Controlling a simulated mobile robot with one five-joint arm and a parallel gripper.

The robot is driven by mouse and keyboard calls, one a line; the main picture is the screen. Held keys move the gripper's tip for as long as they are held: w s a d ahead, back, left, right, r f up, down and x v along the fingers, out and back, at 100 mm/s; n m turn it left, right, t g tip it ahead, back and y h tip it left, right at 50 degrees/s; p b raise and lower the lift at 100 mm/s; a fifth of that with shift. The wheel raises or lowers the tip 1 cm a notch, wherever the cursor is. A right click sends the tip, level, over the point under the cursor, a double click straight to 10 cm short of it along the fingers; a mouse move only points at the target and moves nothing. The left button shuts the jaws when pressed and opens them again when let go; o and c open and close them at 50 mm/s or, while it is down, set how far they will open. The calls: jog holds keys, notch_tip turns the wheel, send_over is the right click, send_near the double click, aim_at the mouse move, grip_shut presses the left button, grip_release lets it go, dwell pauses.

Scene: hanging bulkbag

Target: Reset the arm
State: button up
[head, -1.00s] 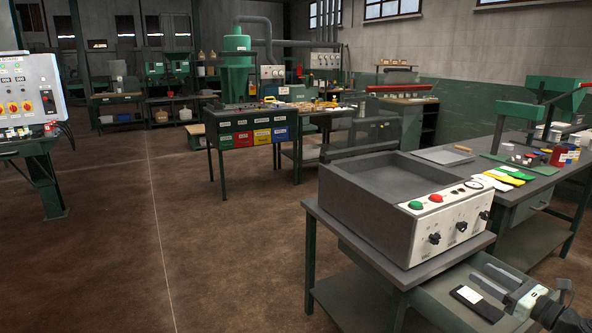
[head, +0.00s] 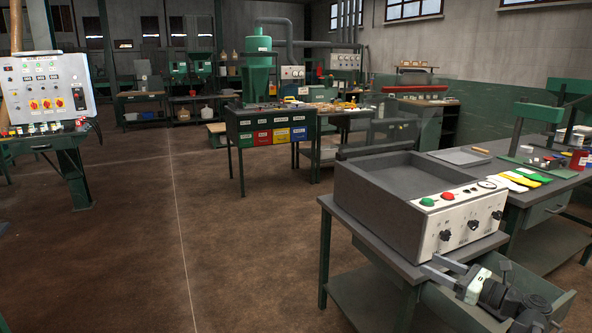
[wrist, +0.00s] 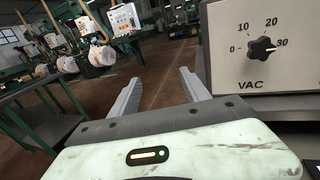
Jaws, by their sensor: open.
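My gripper (head: 441,268) is at the lower right of the head view, low in front of the grey vacuum machine (head: 395,195) on its table. Its two fingers are apart with nothing between them. In the wrist view the open fingers (wrist: 162,95) point out over the floor, and the machine's VAC dial (wrist: 262,49) is close on the right. My arm bends down to the right edge of the head view, beside the open green drawer or tray (head: 450,305) under the machine.
A work table with coloured cloths (head: 524,178) stands behind the machine at right. A control panel (head: 45,88) is at far left. A bench with coloured bins (head: 270,134) is mid-room. The brown floor (head: 130,220) at left is clear.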

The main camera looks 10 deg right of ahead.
jog(key=w+a+f+n+g+y, duration=0.1)
jog(key=w+a+f+n+g, duration=0.15)
jog(key=a, duration=0.85)
jog(key=w+a+f+n+g+y, duration=0.1)
jog(key=w+a+f+n+g, duration=0.2)
jog(key=a, duration=0.7)
jog(key=w+a+f+n+g+y, duration=0.1)
jog(key=w+a+f+n+g, duration=0.2)
jog(key=a, duration=0.8)
jog(key=s+a+f+n+g+h, duration=0.55)
jog(key=s+a+f+n, duration=0.25)
jog(key=a+f+n, duration=0.35)
jog(key=s+d+f+n+g+h, duration=0.1)
jog(key=d+f+n+h, duration=0.15)
jog(key=d+n, duration=0.25)
jog(key=s+d+f+n+h, duration=0.1)
jog(key=d+n+h, duration=0.3)
notch_tip(320, 180, up, 26)
jog(key=n+p, duration=0.1)
jog(key=p, duration=2.5)
jog(key=shift+d+r, duration=0.15)
jog(key=shift+d, duration=0.05)
jog(key=shift+s, duration=0.1)
